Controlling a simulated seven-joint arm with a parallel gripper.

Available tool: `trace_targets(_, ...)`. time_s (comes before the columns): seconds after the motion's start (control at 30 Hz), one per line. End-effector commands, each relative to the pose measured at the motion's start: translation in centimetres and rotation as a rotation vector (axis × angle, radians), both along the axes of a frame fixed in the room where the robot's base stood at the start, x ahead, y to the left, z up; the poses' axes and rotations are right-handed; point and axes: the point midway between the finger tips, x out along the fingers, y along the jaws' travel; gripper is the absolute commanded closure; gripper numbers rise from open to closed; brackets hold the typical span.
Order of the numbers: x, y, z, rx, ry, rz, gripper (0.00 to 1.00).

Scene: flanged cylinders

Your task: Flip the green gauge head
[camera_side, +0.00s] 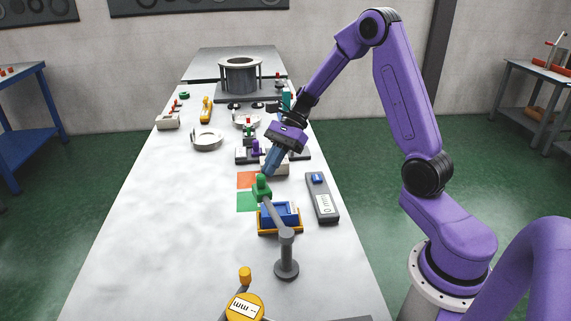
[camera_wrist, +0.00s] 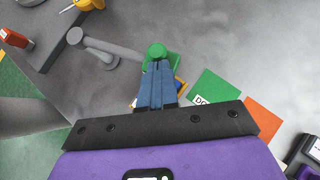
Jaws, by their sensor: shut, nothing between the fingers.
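The green gauge head (camera_side: 262,189) sits at the far end of a grey arm (camera_side: 275,217) on a grey post stand (camera_side: 286,258). In the wrist view its round green top (camera_wrist: 156,50) shows just past my fingertips, with more green beside them. My gripper (camera_side: 268,173) has its blue fingers shut with nothing between them, and points down just behind the green head. In the wrist view the closed fingers (camera_wrist: 156,68) hide part of the head and what lies under it. I cannot tell whether the fingertips touch the head.
A blue block (camera_side: 280,213) lies in a yellow tray (camera_side: 292,232) below the grey arm. Green (camera_side: 247,202) and orange (camera_side: 248,179) squares lie left of it. A grey digital gauge (camera_side: 322,200) lies to the right.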

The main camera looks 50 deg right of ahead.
Motion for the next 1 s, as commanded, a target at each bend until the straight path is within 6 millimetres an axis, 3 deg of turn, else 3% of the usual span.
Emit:
trace_targets(0.3,2.9,4.9,-0.1,0.000,0.001,0.304,1.00)
trace_targets(0.6,4.1,9.0,-0.1,0.000,0.002,0.540,1.00)
trace_targets(1.0,4.3,11.8,0.0,0.000,0.001,0.698,1.00)
